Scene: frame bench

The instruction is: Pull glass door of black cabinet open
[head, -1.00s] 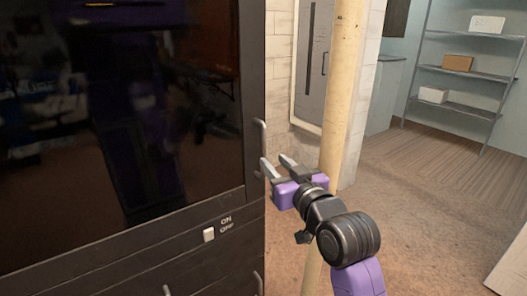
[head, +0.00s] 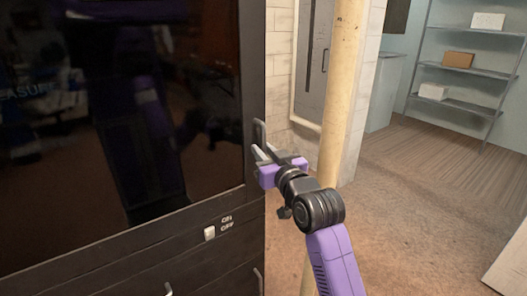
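The black cabinet (head: 254,50) fills the left of the head view. Its dark glass door (head: 60,190) is shut and reflects the room and my purple arm. The door's grey handle (head: 260,132) stands upright on the right edge of the frame. My gripper (head: 263,153), with grey fingers and a purple body, is at the lower part of this handle. The fingers overlap the handle in the picture. I cannot tell whether they touch or enclose it, or how far apart they are.
A cream pole (head: 342,90) stands close behind my arm. A white switch (head: 209,233) and drawer handles (head: 258,281) sit below the door. A shelf (head: 470,70) with boxes stands at the back right. The brown floor (head: 400,200) to the right is open.

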